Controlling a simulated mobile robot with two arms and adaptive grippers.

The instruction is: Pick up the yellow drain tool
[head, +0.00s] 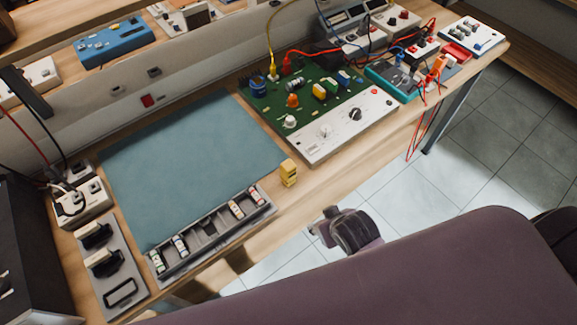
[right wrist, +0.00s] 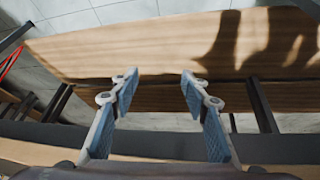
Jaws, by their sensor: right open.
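A small upright yellow object (head: 288,173), the only thing here that fits the yellow drain tool, stands on the wooden bench (head: 310,185) near its front edge. It is between the blue-green mat and the green circuit board; its exact shape is too small to tell. My right gripper (right wrist: 159,78) is open and empty in the right wrist view, with a wooden surface (right wrist: 150,50) beyond its fingers. The yellow object does not show there. In the head view, a grey jointed part, probably of this gripper (head: 345,229), is off the bench's front edge, right of and nearer than the yellow object. My left gripper is not in view.
A grey tray (head: 209,232) with small cylinders lies left of the yellow object. The green circuit board (head: 318,110) on its white panel is close behind right. The blue-green mat (head: 190,155) is bare. Red wires (head: 416,135) hang off the bench's front edge.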

